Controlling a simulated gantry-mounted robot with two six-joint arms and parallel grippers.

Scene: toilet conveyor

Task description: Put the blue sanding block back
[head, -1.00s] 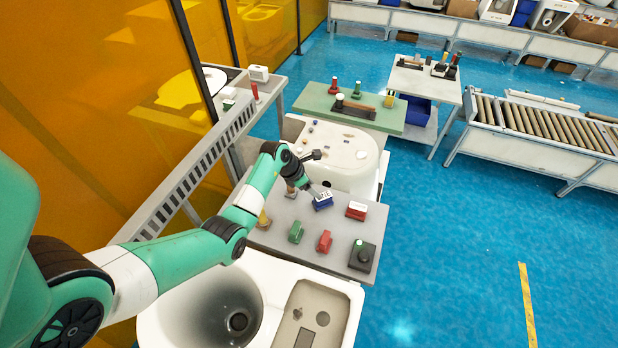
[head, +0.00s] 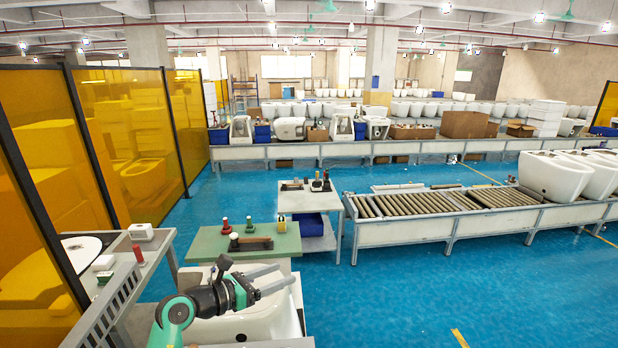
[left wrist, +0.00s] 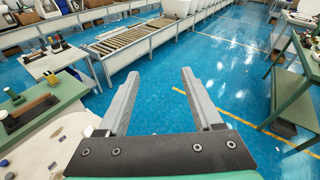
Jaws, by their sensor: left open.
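The blue sanding block shows in neither current view. My left gripper (head: 287,274) is in the lower left of the head view, raised over a white toilet (head: 225,328), its fingers pointing right. In the left wrist view the left gripper (left wrist: 160,74) is open, with two grey fingers apart and only blue floor between them. It holds nothing. My right gripper is not in view. Only a grey edge (head: 270,343) shows at the bottom of the head view.
A green table (head: 205,247) with a dark and wooden fixture and red and green-topped pieces stands behind the toilet. A white table (head: 300,202) is farther back. A roller conveyor (head: 430,203) is to the right. Blue floor (head: 390,290) is clear.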

